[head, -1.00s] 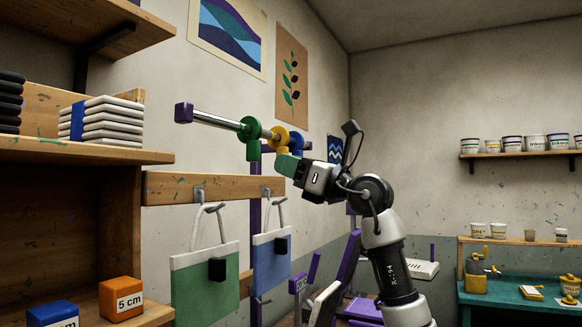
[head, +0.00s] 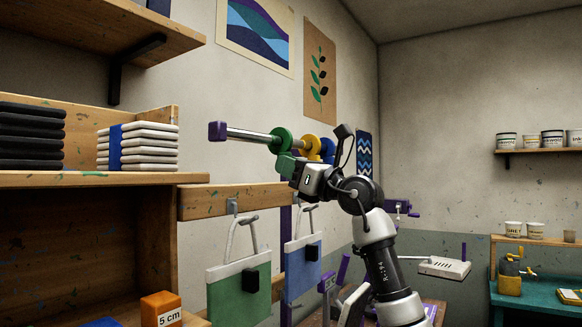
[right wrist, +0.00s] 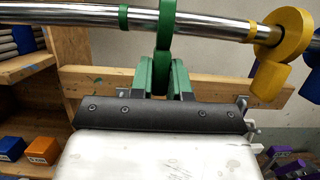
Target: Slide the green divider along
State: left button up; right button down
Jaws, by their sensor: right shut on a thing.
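The green divider (head: 281,139) is a disc with a lower tab, threaded on a shiny metal rod (head: 248,134). A yellow divider (head: 310,146) and a blue divider (head: 327,150) sit to its right, with a gap between green and yellow. My right gripper (head: 285,163) is below the rod, shut on the green divider's tab. In the right wrist view the green divider (right wrist: 164,40) comes down between the gripper's green fingers (right wrist: 162,80); the tab is mostly hidden. The yellow divider (right wrist: 284,38) stands apart at right. My left gripper is out of view.
A purple cap (head: 217,131) ends the rod at left. A green band (right wrist: 123,18) marks the rod left of the divider. Below, a wooden rail (head: 228,200) carries a green bag (head: 238,293) and a blue bag (head: 302,270). Shelves with stacked blocks stand at left.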

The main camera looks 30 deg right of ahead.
jog(key=shift+s+a+f+b, duration=0.1)
jog(key=shift+s+a+b, duration=0.2)
jog(key=shift+a, duration=0.55)
jog(key=shift+s+a+f+b, duration=0.15)
jog(key=shift+s+a, duration=0.2)
jog(key=shift+a, duration=0.45)
jog(key=c, duration=1)
grip_release()
jog(key=shift+d+r, duration=0.15)
jog(key=shift+r, duration=0.05)
jog(key=shift+s, duration=0.1)
